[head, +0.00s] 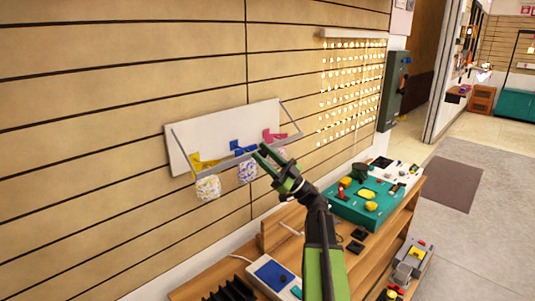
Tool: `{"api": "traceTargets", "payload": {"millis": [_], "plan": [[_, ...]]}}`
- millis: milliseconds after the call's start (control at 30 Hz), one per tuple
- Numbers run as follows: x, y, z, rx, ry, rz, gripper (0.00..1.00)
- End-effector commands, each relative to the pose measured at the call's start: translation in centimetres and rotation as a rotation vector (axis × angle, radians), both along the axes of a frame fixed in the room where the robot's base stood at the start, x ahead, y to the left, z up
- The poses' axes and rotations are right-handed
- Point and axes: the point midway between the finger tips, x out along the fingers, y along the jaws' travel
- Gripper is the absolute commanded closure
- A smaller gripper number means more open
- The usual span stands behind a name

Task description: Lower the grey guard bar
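A grey guard bar (222,167) runs in front of a white board (215,125) on the slatted wall, with a slanting side arm at each end. Behind it are a yellow hook (197,160), a blue hook (241,147) and a pink hook (270,136). Pale patterned items hang below them, including one at the left (208,187) and one in the middle (247,171). My green and black gripper (262,152) is at the right half of the bar, its two fingertips apart. I cannot tell whether they touch the bar.
Below is a wooden bench (215,279) holding a teal tray (345,208) and a blue-and-white box (272,275). A string-light panel (350,85) and a dark green wall box (393,92) are to the right. Floor (480,235) is open at the right.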

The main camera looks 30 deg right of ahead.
Motion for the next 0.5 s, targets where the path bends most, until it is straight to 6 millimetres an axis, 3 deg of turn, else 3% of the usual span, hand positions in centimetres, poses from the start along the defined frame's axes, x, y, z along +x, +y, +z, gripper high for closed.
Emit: {"api": "traceTargets", "payload": {"millis": [300, 500], "plan": [[0.2, -0.4, -0.5, -0.001, 0.012, -0.008, 0.55], [-1.8, -2.3, -3.6, 0.000, 0.011, -0.013, 0.55]]}}
